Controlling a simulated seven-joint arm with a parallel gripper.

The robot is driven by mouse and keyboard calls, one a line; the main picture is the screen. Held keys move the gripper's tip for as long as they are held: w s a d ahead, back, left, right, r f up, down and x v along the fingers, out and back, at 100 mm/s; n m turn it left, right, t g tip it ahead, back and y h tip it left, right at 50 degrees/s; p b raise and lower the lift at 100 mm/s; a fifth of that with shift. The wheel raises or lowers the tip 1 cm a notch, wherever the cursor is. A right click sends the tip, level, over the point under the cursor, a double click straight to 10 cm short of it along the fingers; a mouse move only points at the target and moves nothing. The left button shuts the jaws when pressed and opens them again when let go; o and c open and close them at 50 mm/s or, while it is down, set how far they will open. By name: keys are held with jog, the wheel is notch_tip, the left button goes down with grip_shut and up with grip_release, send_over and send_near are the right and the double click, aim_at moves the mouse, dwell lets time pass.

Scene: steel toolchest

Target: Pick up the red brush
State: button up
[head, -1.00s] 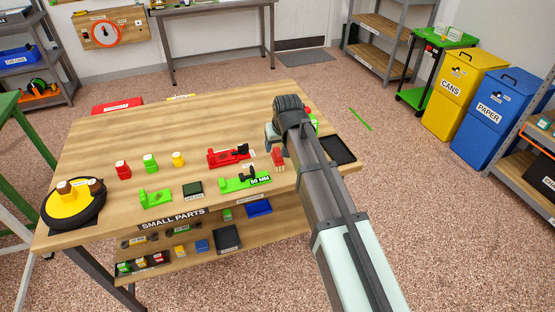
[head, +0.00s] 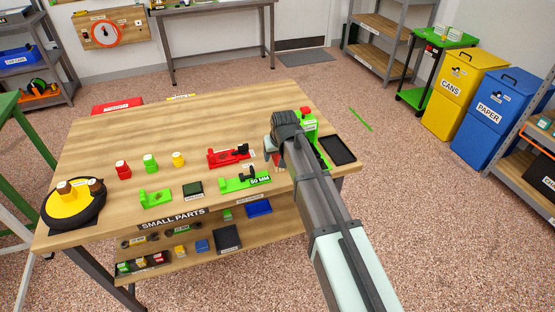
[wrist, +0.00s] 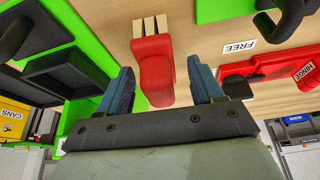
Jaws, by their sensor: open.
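My gripper (wrist: 162,88) is open, one blue-grey finger on each side of the brush with visible gaps. The brush's near end lies between the fingers, and I cannot tell how far above the table they are. In the head view my gripper (head: 276,150) is over the table's right part and hides most of the brush (head: 278,162).
A red clamp-like tool (head: 229,155) and a green one marked 50 MM (head: 244,182) lie left of my gripper. A green holder (head: 309,124) and black tray (head: 337,150) are on the right. A FREE label (wrist: 240,46) shows beside the brush.

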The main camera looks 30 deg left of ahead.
jog(key=c, duration=1.2)
notch_tip(320, 180, up, 10)
jog(key=shift+r, duration=0.1)
dwell(0.3)
